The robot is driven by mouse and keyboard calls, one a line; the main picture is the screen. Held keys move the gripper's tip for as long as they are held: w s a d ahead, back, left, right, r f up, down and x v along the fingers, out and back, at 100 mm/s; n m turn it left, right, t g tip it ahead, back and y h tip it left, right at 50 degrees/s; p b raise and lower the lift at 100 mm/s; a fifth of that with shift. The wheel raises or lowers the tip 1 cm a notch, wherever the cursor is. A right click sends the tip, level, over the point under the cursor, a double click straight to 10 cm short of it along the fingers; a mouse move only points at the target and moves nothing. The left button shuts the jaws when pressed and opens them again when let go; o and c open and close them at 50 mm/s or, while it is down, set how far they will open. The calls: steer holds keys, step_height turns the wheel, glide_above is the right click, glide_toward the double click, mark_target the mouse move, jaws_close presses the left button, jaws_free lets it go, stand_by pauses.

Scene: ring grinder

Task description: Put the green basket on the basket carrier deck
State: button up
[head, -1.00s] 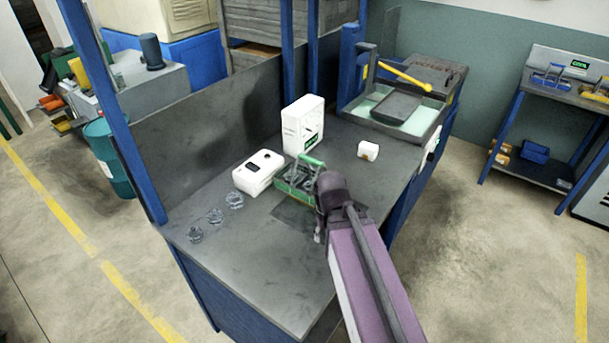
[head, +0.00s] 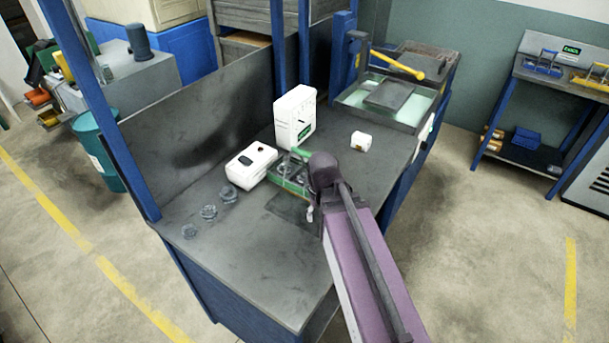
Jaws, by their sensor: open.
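The green basket (head: 287,177) stands on the grey bench beside the white device, holding grey parts that are hard to make out. My arm's dark wrist covers its right side and part of its handle. My gripper (head: 311,212) is open at the basket's near right side and mostly hidden by the wrist; whether it touches the basket cannot be told. A dark flat plate (head: 389,96), which looks like the carrier deck, lies over a pale green tank at the bench's far end, with a yellow lever (head: 398,64) above it.
A low white device (head: 251,163), an upright white box (head: 295,117) and a small white block (head: 360,141) stand on the bench (head: 250,245). A blue post (head: 125,165) rises at the left edge. The bench front is clear.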

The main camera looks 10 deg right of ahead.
mark_target(304, 151)
steer(key=w+r+n+p, duration=0.8)
steer(key=w+r+p, duration=1)
steer(key=w, duration=0.3)
steer(key=shift+w+r, duration=0.35)
steer(key=shift+r, duration=0.1)
steer(key=shift+f, duration=0.2)
step_height(304, 151, down, 8)
steer(key=b, duration=0.8)
steer(key=shift+f+b, duration=0.15)
steer(key=shift+b, duration=0.15)
steer(key=shift+f, duration=0.1)
steer(key=shift+a+f+b, duration=0.15)
steer(key=shift+f+b, duration=2.35)
steer(key=shift+b, duration=0.1)
steer(key=shift+s, duration=0.1)
jaws_close()
